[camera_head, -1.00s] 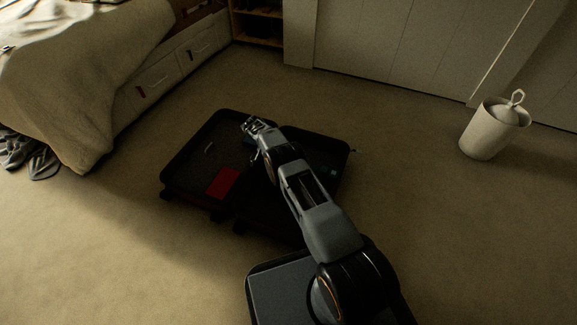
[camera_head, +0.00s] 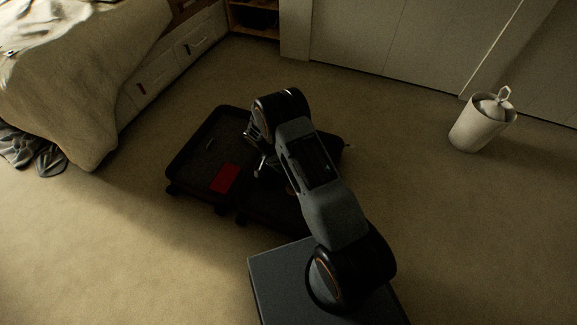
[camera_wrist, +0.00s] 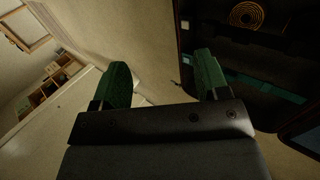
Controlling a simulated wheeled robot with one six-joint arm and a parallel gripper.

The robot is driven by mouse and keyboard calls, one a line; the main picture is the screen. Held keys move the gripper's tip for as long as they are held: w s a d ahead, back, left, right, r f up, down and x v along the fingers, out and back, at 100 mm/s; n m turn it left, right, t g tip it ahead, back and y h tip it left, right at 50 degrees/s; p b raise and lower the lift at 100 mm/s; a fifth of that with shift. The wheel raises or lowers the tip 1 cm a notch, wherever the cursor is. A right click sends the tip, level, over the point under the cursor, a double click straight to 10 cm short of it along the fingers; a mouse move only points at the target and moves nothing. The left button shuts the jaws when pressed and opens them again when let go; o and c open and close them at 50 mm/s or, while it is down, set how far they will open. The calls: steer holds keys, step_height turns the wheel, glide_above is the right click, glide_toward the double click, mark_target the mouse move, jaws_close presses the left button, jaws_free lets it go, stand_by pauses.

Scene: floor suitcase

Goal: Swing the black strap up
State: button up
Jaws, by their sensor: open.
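A dark suitcase (camera_head: 187,158) lies open on the carpet, its two halves side by side; my arm covers much of the right half. Its dark interior fills the right of the wrist view (camera_wrist: 185,45), with teal strips and an orange coil. My gripper (camera_wrist: 160,78) is open, with two green fingers apart and nothing between them. The suitcase's edge is beyond the right finger. A small dark piece (camera_wrist: 176,83) sticks out from that edge between the fingers; I cannot tell whether it is the black strap. I cannot make out the strap elsewhere.
A red item (camera_head: 225,178) lies in the left half. A bed (camera_head: 75,80) with drawers stands at the left. A pale bin (camera_head: 482,127) stands at the right by the white closet panels. Open carpet lies around the suitcase.

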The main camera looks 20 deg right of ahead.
steer(key=shift+s+r, duration=0.2)
steer(key=shift+s, duration=0.3)
steer(key=shift+s+r, duration=0.2)
steer(key=shift+s, duration=0.25)
steer(key=shift+s, duration=0.1)
